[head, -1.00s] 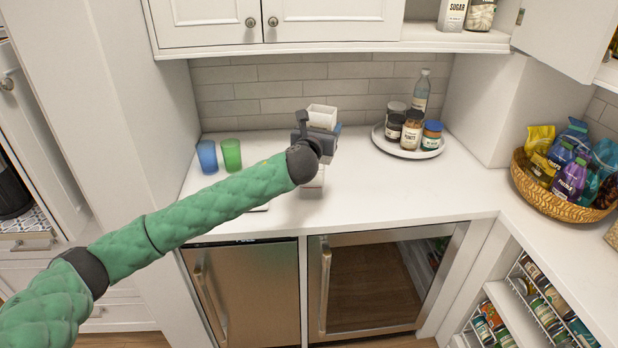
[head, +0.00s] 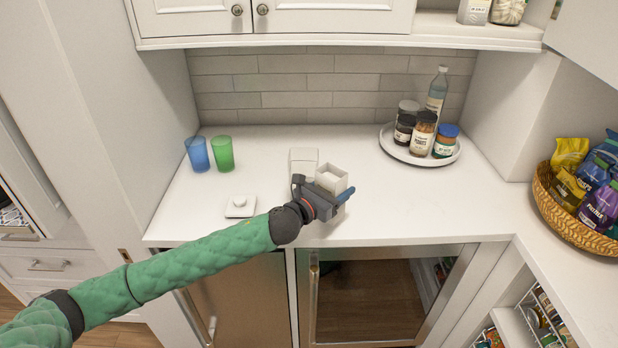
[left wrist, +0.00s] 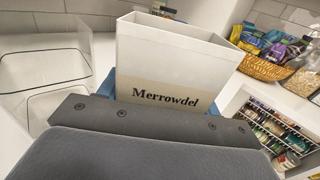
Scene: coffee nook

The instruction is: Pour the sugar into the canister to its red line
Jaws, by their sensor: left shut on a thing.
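My left gripper (head: 332,198) is shut on a white, open-topped rectangular carton (head: 332,178), held roughly upright near the counter's front. In the left wrist view the carton (left wrist: 175,55) reads "Merrowdel"; its contents are hidden. A clear, open, square-sided canister (head: 303,158) stands on the counter just left of and behind the carton. It also shows at the left of the left wrist view (left wrist: 42,105) and looks empty there. I cannot make out a red line on it. A white square lid with a knob (head: 240,206) lies on the counter left of my gripper. My right gripper is not in view.
A blue cup (head: 197,154) and a green cup (head: 222,153) stand at the back left. A round white tray (head: 420,160) with jars and a bottle is at the back right. A wicker basket (head: 570,222) of bags sits far right. A white box (head: 473,11) stands on the shelf.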

